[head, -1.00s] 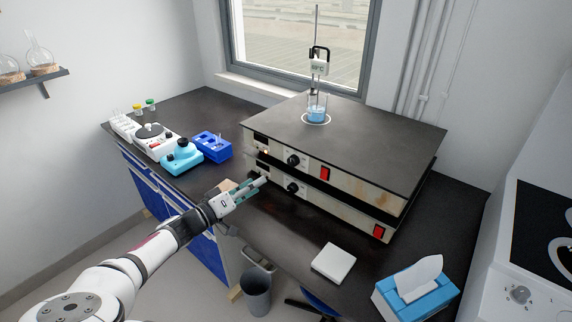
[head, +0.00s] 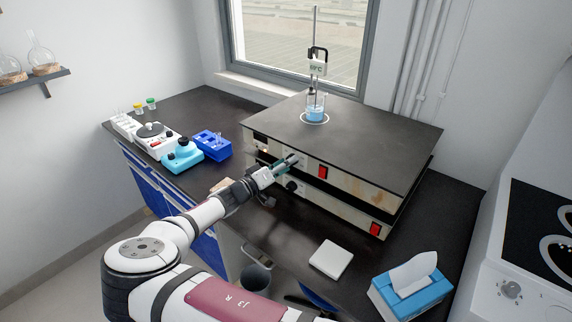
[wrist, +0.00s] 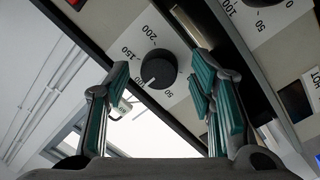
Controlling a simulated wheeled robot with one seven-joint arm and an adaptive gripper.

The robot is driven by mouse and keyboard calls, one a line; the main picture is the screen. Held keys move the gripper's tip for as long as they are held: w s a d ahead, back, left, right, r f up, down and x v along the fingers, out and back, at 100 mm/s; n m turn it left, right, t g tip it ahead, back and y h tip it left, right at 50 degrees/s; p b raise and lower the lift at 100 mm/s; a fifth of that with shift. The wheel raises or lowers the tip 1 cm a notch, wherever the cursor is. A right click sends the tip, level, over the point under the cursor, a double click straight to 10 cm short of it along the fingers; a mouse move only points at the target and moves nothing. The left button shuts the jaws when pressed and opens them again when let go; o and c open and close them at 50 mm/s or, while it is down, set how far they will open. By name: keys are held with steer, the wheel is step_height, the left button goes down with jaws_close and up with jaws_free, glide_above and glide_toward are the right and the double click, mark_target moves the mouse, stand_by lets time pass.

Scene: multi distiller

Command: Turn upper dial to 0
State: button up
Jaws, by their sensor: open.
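The upper dial (wrist: 157,70) is a round black knob on a pale scale plate, seen upside down in the wrist view. A white mark on it points down and left. Numerals 50, 150 and 200 are readable around it. My gripper (head: 296,159) is open in front of the upper hotplate's front panel and hides this dial in the head view. In the wrist view, its teal-padded fingers (wrist: 159,78) stand on either side of the dial, with a gap visible on both sides. The lower dial (head: 291,186) is below the gripper.
Two stacked hotplates (head: 345,135) sit on the dark bench, with red switches (head: 323,172) to the right of the dials. A beaker (head: 315,113) stands on top. A blue rack (head: 211,145) is to the left, a white pad (head: 330,259) in front, and a tissue box (head: 412,290) at right.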

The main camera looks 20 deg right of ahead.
steer(key=shift+c, duration=0.6)
steer(key=c, duration=1)
steer(key=shift+c, duration=0.2)
steer(key=shift+s+d+n+t+y+p, duration=0.15)
steer(key=shift+n+t, duration=0.3)
steer(key=shift+n, duration=3.8)
steer(key=shift+w+a+n+t+y+p, duration=0.1)
steer(key=shift+n+t+p, duration=0.3)
steer(key=shift+n, duration=3.8)
steer(key=shift+s+d+n+t+y+p, duration=0.1)
steer(key=shift+n+t, duration=0.45)
steer(key=shift+n, duration=3.7)
steer(key=o, duration=1.2)
steer(key=shift+c, duration=0.2)
